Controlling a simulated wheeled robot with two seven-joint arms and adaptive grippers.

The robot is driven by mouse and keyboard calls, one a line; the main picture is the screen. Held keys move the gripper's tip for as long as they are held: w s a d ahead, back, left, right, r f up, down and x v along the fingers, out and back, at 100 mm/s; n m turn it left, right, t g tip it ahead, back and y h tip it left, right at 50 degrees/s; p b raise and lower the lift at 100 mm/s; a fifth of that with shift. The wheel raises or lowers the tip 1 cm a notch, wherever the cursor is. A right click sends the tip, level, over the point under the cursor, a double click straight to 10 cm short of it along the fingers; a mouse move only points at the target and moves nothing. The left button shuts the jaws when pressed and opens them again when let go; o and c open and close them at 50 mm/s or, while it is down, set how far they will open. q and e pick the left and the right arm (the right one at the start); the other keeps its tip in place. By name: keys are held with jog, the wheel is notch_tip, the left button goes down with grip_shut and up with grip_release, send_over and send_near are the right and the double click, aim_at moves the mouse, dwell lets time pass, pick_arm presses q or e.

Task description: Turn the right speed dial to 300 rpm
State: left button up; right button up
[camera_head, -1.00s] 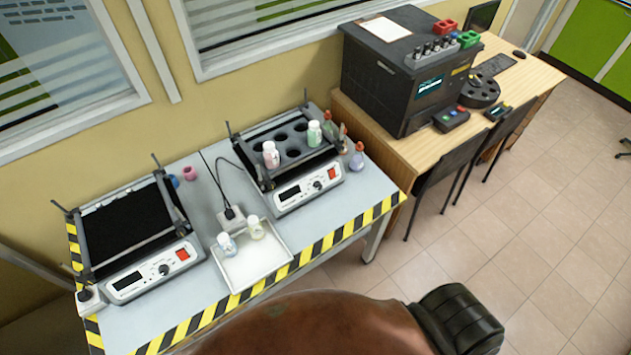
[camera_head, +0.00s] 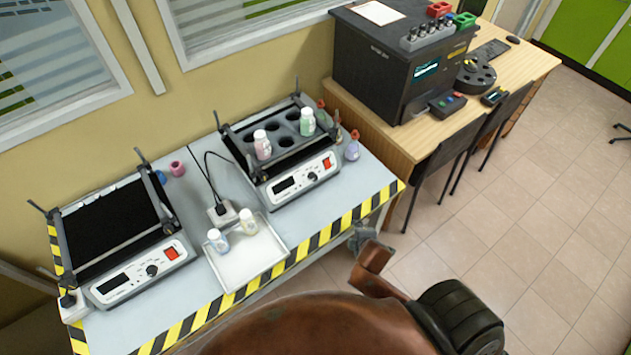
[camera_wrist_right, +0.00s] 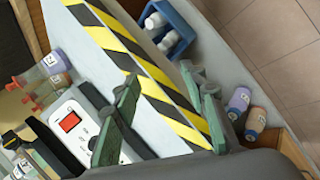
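The right shaker's front panel shows in the head view with its small dark speed dial (camera_head: 312,177) between a dark display (camera_head: 285,186) and a red switch (camera_head: 327,163). The display's number is too small to read. My right gripper (camera_head: 363,238) is just off the table's front edge, below and right of the dial and apart from it. In the right wrist view its two greenish fingers (camera_wrist_right: 163,108) are spread with nothing between them. The red switch (camera_wrist_right: 70,122) shows left of them; the dial is largely hidden by a finger there. My left gripper is not in view.
The right shaker holds white-capped bottles (camera_head: 263,146), with small flasks (camera_head: 351,147) beside it. A white tray (camera_head: 248,262) with two bottles stands in front. A second shaker (camera_head: 120,220) is at left. A yellow-black striped edge (camera_head: 312,240) borders the table.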

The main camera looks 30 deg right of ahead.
aim_at(314, 179)
jog(key=w+r+n+t, duration=0.1)
jog(key=w+r+n, duration=0.1)
jog(key=n, duration=0.1)
jog(key=w+r+n+t, duration=0.1)
jog(key=w+r+n, duration=0.1)
jog(key=w+n, duration=0.1)
jog(key=w+r+n+t, duration=0.1)
jog(key=w+r+n, duration=0.2)
jog(key=n, duration=0.1)
jog(key=shift+w+a+t, duration=0.15)
jog(key=shift+w+t, duration=0.1)
jog(key=shift+t, duration=0.15)
jog(key=w+n+t+y, duration=0.1)
jog(key=w+n, duration=0.3)
jog(key=n, duration=0.1)
jog(key=w+a+n+y+b, duration=0.1)
jog(key=w+n, duration=0.4)
jog(key=n, duration=0.1)
jog(key=w+a+n+t+y, duration=0.1)
jog(key=w+n, duration=0.4)
jog(key=shift+a+r+t+y+b, duration=0.2)
jog(key=shift+t+y+b, duration=0.1)
jog(key=shift+b, duration=0.05)
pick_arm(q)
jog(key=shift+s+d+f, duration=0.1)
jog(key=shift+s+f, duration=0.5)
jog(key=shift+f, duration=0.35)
pick_arm(e)
jog(key=shift+c, duration=0.3)
grip_shut()
